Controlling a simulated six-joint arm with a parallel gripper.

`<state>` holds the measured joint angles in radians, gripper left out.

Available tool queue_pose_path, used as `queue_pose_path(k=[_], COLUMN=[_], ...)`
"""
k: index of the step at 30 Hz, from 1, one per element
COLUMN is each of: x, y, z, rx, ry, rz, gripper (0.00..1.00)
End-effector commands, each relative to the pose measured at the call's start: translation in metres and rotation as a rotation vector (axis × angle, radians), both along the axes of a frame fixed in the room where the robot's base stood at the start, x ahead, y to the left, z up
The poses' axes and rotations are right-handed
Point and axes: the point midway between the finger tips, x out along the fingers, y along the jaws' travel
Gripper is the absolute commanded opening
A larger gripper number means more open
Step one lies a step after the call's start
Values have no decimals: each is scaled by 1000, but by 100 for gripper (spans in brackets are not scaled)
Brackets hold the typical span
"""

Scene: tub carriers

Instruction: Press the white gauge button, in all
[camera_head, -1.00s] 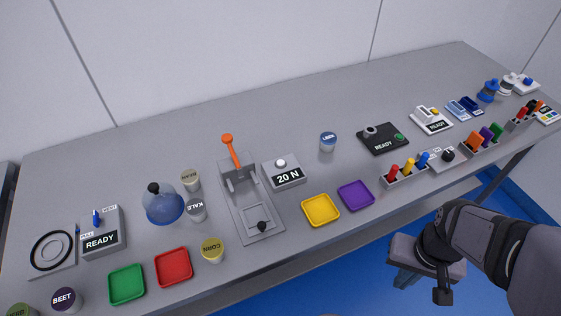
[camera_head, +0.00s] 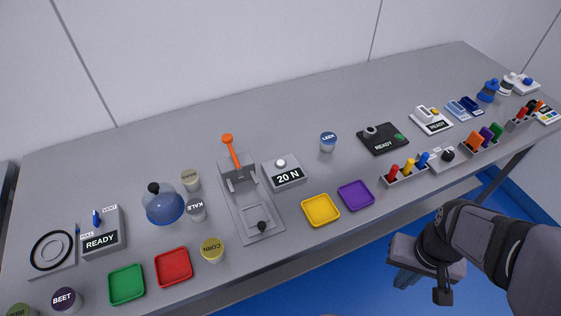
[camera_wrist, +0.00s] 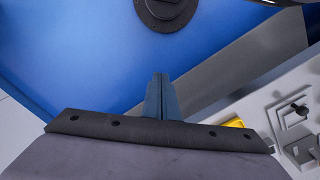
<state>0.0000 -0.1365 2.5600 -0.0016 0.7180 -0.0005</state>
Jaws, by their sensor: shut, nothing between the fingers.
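The white gauge button (camera_head: 280,162) sits on top of a grey gauge box (camera_head: 284,174) whose dark display reads 20 N. The box stands on the table just right of a grey press with an orange lever (camera_head: 231,151). My gripper (camera_head: 442,297) hangs low at the right, off the table's front edge and well away from the button. Its fingers are shut with nothing between them. In the wrist view my shut fingers (camera_wrist: 158,90) point over the blue floor. The button cannot be made out in that view.
Yellow (camera_head: 320,210) and purple (camera_head: 356,195) trays lie in front of the gauge box. A blue dome (camera_head: 164,206), cups and trays fill the left. Slotted holders (camera_head: 406,174) line the right front edge.

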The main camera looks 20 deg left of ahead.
Motion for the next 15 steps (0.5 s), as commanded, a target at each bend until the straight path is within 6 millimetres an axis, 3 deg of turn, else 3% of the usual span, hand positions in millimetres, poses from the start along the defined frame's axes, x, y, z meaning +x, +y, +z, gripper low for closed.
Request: queue_pose_path(k=[9, 15], x=[-1, -22], y=[9, 28], z=[14, 25], rx=[0, -8], ry=[4, 116], rz=[39, 141], gripper=[0, 0])
